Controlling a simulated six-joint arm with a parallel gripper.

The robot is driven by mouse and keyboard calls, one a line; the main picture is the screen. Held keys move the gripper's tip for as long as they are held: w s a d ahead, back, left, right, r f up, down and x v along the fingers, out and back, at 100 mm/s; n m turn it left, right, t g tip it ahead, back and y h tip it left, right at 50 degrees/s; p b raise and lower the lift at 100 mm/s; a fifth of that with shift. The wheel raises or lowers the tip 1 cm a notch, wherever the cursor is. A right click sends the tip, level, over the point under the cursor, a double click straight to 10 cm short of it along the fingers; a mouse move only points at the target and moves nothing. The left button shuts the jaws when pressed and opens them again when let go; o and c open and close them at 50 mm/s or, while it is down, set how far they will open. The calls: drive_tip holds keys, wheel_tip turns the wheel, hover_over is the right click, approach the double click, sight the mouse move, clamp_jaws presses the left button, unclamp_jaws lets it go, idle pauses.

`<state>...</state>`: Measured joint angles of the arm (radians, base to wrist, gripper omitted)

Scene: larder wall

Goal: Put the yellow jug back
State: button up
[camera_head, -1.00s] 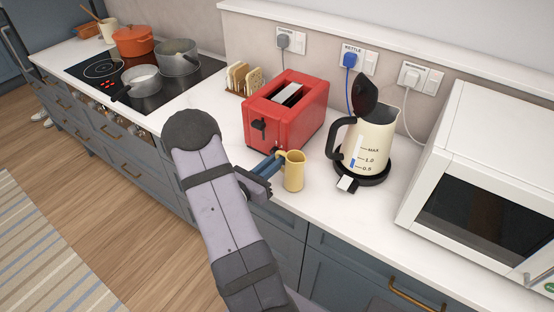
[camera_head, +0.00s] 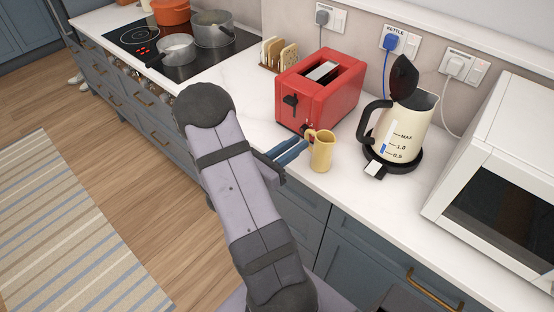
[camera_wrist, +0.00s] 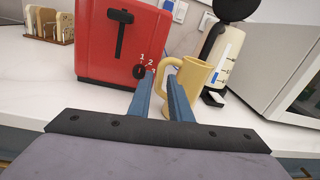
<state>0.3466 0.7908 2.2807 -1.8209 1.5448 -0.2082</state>
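The yellow jug (camera_head: 321,152) stands upright on the white counter, in front of the red toaster's right end and left of the kettle. Its handle points left, towards my gripper. My gripper (camera_head: 302,146) is just left of the jug, low over the counter, its two blue fingers apart. In the wrist view, the jug (camera_wrist: 194,80) shows just beyond the right finger, and the open fingertips (camera_wrist: 160,80) are at its handle. I cannot tell whether a finger touches the handle. The jug's lower part is partly hidden by the right finger there.
The red toaster (camera_head: 318,88) stands close behind the jug. The cream kettle (camera_head: 402,130), lid up, sits on its black base to the right, with the white microwave (camera_head: 500,150) beyond. A toast rack (camera_head: 278,54) and the hob (camera_head: 165,45) are left.

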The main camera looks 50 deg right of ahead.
drive_tip(key=a+b, duration=0.1)
drive_tip(key=a, duration=0.6)
drive_tip(key=shift+w+a, duration=0.25)
drive_tip(key=shift+w, duration=0.05)
drive_tip(key=s+a+f+m+g+y, duration=0.2)
drive_tip(key=s+a+f+m+y, duration=0.1)
drive_tip(key=s+a+m+y, duration=0.25)
drive_tip(key=s+a+f+m+g+y, duration=0.2)
drive_tip(key=s+a+f+m+y, duration=0.1)
drive_tip(key=s+a+m+y, duration=0.3)
drive_tip(key=w+a+m+t+y, duration=0.2)
drive_tip(key=w+a+m+y, duration=0.1)
drive_tip(key=a, duration=0.5)
drive_tip(key=w+a+m+t+y, duration=0.3)
drive_tip(key=w+a+m, duration=0.1)
drive_tip(key=a, duration=0.4)
drive_tip(key=shift+w+r+t, duration=0.15)
drive_tip(key=shift+w+t, duration=0.15)
drive_tip(key=shift+w, duration=0.1)
